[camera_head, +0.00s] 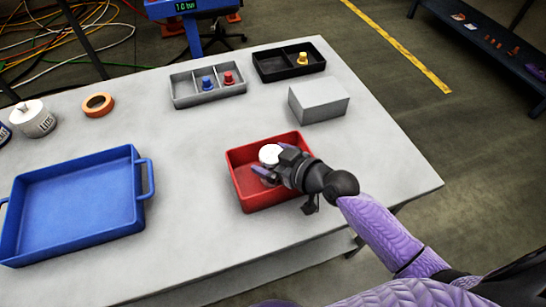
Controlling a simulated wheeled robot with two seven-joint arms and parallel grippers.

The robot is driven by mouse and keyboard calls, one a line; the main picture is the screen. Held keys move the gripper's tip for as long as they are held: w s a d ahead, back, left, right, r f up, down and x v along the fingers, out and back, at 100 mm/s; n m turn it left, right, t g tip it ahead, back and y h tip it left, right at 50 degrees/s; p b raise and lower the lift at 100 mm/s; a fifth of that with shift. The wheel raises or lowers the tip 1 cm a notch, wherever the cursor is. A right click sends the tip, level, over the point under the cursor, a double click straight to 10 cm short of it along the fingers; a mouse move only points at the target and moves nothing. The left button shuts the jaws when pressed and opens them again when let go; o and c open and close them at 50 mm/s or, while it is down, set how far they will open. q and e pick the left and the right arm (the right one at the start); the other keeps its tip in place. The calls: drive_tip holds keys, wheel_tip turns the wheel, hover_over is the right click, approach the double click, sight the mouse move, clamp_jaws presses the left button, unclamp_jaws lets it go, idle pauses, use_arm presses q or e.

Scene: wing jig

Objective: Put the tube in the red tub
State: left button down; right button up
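The red tub (245,196) stands on the grey table, near its front edge and right of the middle. My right gripper (271,159) reaches over the tub from the right, with its fingers inside the tub's outline. A white rounded thing, which looks like the tube (269,154), sits between the fingers, one on each side, and the gripper looks shut on it. The hand hides part of the tube and the tub's right side. I cannot tell whether the tube touches the tub's floor. My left gripper is not in view.
A large blue tray (75,210) fills the table's left. Behind are an orange tape roll (98,105), a white container (34,120), a grey divided tray (184,101) and a black divided tray (265,73) with small pieces, and a grey box (319,100). The table right of the tub is clear.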

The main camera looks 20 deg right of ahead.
drive_tip(key=shift+r, duration=0.25)
drive_tip(key=p+v, duration=0.2)
drive_tip(key=v, duration=1)
drive_tip(key=shift+f+p, duration=0.15)
drive_tip(key=shift+p, duration=0.2)
drive_tip(key=shift+d, duration=0.15)
